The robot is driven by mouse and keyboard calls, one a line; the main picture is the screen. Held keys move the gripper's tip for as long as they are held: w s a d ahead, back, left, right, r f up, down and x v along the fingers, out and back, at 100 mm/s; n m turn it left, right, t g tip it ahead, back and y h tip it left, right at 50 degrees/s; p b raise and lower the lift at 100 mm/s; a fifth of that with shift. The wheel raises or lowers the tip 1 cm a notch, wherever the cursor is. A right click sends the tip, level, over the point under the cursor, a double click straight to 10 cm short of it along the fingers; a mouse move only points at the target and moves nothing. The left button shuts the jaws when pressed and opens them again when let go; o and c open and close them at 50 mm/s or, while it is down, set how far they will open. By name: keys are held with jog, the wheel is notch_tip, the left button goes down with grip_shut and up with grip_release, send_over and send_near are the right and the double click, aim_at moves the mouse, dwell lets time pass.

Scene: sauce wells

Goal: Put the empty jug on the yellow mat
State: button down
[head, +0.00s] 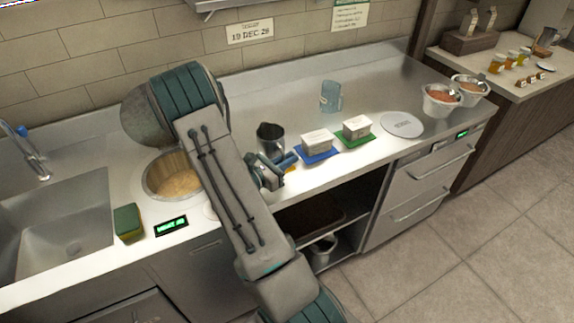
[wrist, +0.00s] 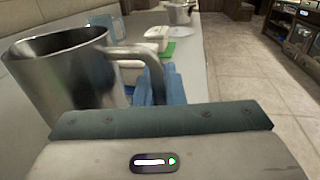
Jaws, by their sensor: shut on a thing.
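A steel jug (head: 270,133) is at the middle of the counter in the head view. It fills the left of the wrist view (wrist: 65,75), upright, its inner wall visible and its bottom hidden. A small piece of the yellow mat (head: 291,168) shows beside my gripper, mostly hidden by the gripper. Whether the jug touches the counter or mat I cannot tell.
White tubs stand on a blue mat (head: 316,158) and a green mat (head: 358,143), just right of the jug. A clear bluish jug (head: 331,97) stands behind. A pot well (head: 172,178) lies left; a round white disc (head: 402,124) and steel bowls (head: 441,101) are right.

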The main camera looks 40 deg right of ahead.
jog(key=shift+f, duration=0.3)
jog(key=shift+f, duration=0.15)
jog(key=c, duration=1.5)
grip_release()
